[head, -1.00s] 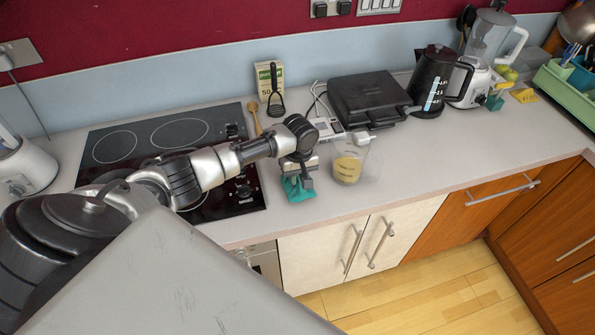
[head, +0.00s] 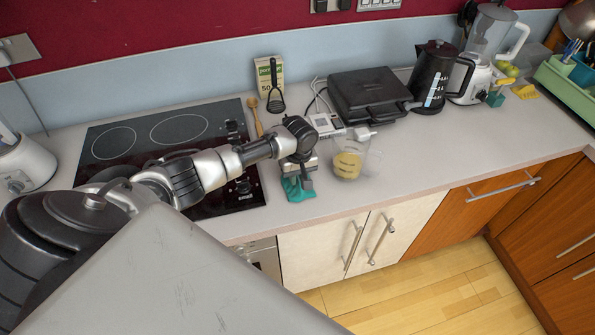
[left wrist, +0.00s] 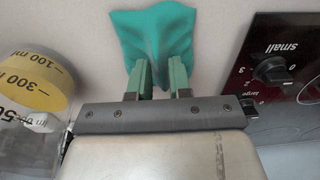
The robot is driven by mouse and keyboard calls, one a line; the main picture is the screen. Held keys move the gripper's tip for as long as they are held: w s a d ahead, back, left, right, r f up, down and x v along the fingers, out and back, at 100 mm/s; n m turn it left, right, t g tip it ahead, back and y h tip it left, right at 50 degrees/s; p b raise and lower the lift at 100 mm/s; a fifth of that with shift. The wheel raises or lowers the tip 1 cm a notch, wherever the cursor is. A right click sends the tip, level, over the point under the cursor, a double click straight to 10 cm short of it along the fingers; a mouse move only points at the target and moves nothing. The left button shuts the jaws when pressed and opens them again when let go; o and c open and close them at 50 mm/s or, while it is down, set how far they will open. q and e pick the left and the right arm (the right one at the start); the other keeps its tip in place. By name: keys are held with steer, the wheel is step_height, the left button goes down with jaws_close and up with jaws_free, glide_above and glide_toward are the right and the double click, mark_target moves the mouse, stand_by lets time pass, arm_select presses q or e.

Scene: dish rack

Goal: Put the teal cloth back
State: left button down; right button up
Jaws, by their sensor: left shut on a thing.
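The teal cloth (head: 297,190) is at the counter's front part, just right of the cooktop, under my left gripper (head: 298,180). In the left wrist view the cloth (left wrist: 155,35) spreads out beyond the fingertips, with its near part bunched between them. My left gripper (left wrist: 160,72) is shut on the cloth. I cannot tell whether the cloth is clear of the counter or touching it. My right gripper is not in view.
A measuring jug (head: 350,158) with yellow contents stands close right of the gripper. The black cooktop (head: 150,135) is to the left. A black appliance (head: 368,95), a kettle (head: 433,78) and a blender (head: 487,45) stand behind. The counter (head: 440,150) right of the jug is clear.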

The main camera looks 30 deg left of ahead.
arm_select(q)
steer(key=shift+f, duration=0.25)
stand_by(0.3)
steer(key=c, duration=1)
jaws_free()
steer(key=shift+o, duration=0.2)
steer(key=c, duration=0.4)
steer(key=shift+r, duration=0.1)
steer(key=shift+r+p, duration=0.7)
steer(key=shift+p, duration=0.1)
